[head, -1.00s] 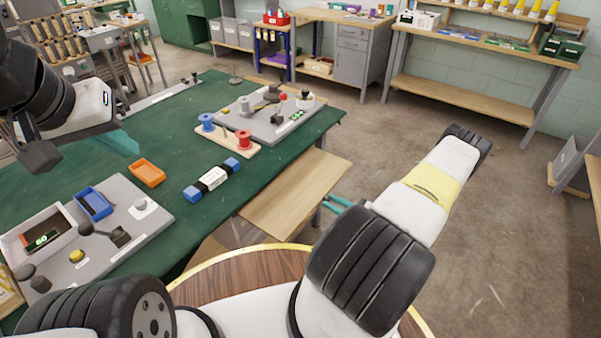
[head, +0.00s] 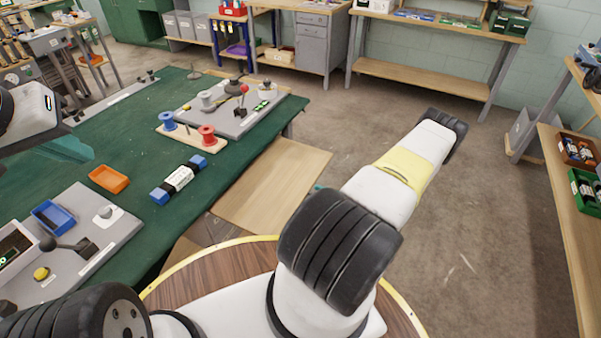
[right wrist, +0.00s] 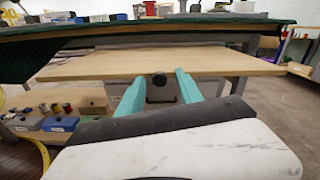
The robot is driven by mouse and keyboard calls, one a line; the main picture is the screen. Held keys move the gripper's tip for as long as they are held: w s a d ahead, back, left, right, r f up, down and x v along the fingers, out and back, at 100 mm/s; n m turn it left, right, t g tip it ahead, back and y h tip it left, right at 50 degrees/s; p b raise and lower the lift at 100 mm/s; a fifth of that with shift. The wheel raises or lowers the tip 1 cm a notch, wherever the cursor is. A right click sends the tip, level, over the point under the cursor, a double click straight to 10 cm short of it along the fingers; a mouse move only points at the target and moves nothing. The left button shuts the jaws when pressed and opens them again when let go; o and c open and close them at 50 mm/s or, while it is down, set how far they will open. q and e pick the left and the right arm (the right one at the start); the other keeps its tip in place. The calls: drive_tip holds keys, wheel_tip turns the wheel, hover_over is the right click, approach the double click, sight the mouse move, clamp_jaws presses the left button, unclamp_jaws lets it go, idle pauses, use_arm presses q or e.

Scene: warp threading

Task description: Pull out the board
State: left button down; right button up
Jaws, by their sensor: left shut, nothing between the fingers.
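The wooden board (head: 272,185) sticks out from under the edge of the green-topped table. In the right wrist view the board (right wrist: 190,62) spans the picture, with a round black knob (right wrist: 159,80) on its front edge. My right gripper (right wrist: 158,90) is open, with one teal finger on each side of the knob and gaps visible between. In the head view only a small teal bit of it shows at the board's right edge; my arm hides the rest. My left gripper (head: 68,148) is shut and empty above the table at the left.
The green table (head: 130,165) holds an orange tray (head: 109,179), a blue-ended block (head: 179,180), a spool stand (head: 190,138) and grey fixture panels. A shelf with boxes (right wrist: 60,123) stands below the board at left. The floor right of my right arm is clear.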

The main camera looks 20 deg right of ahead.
drive_tip(key=v, duration=0.7)
drive_tip(key=shift+s+d, duration=0.25)
drive_tip(key=shift+s, duration=0.1)
drive_tip(key=w+a+r+n+g, duration=0.2)
drive_tip(key=a+r+n+g, duration=0.25)
drive_tip(key=r, duration=0.35)
drive_tip(key=w+a+r+n+g, duration=0.2)
drive_tip(key=a+r+n+g, duration=0.25)
drive_tip(key=r, duration=0.35)
drive_tip(key=w+a+r+n+g, duration=0.25)
drive_tip(key=r+n, duration=0.25)
drive_tip(key=r, duration=0.4)
drive_tip(key=s+a+r+n+t+h, duration=0.1)
drive_tip(key=s+a+r+n+h, duration=0.3)
drive_tip(key=r, duration=0.6)
drive_tip(key=s+a+r+n+t+h, duration=0.2)
drive_tip(key=s+a+r+n+h, duration=0.2)
drive_tip(key=s+a+r+n, duration=0.4)
wheel_tip(320, 180, up, 4)
drive_tip(key=shift+s+a+f+n+h, duration=0.15)
drive_tip(key=shift+s+a+n+h, duration=0.25)
drive_tip(key=shift+s+a, duration=0.45)
